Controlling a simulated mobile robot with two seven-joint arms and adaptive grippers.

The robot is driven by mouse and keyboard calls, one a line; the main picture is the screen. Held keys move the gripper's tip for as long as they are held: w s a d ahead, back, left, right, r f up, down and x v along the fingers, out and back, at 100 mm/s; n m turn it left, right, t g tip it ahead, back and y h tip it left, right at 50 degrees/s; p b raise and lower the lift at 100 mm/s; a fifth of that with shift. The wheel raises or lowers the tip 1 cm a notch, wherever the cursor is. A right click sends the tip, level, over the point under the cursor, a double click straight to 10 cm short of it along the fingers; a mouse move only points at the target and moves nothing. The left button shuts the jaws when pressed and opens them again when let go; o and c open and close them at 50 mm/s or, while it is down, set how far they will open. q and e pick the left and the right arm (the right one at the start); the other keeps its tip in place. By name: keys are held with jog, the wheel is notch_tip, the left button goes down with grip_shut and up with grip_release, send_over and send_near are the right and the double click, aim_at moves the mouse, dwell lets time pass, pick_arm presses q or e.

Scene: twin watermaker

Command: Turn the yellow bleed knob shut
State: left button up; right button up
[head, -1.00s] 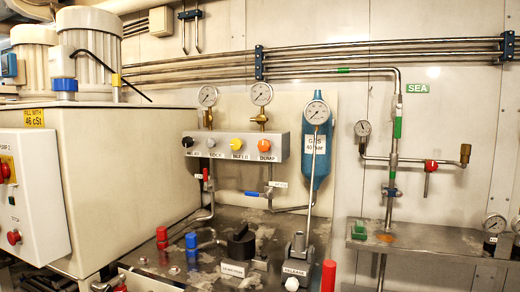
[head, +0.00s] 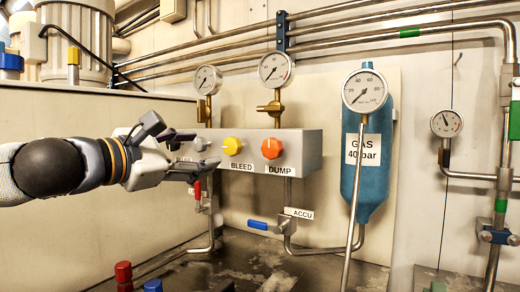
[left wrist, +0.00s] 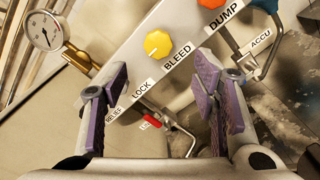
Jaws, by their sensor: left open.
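The yellow bleed knob (head: 232,146) sits on the front of a grey valve box (head: 310,150), above the label BLEED. In the left wrist view the yellow knob (left wrist: 158,44) shows ahead of the fingers, with a pale pointer mark on it. My left gripper (head: 208,148) comes in from the left, in front of the box's left end. Its two purple-padded fingers (left wrist: 160,95) are spread apart with nothing between them. The fingertips are close to the yellow knob but appear apart from it. The gripper hides the left part of the box. My right gripper is not in view.
An orange DUMP knob (head: 272,148) is just right of the yellow one. Gauges on brass fittings (head: 275,106) stand above the box. A red lever (head: 197,190) and a blue lever (head: 258,225) are below. A blue gas bottle (head: 376,150) stands to the right.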

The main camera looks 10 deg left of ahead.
aim_at(230, 146)
pick_arm(q)
jog(key=x, duration=1.1)
jog(key=shift+w+r+b, duration=0.15)
jog(key=shift+w+b, duration=0.05)
jog(key=shift+b, duration=0.15)
jog(key=c, duration=1.2)
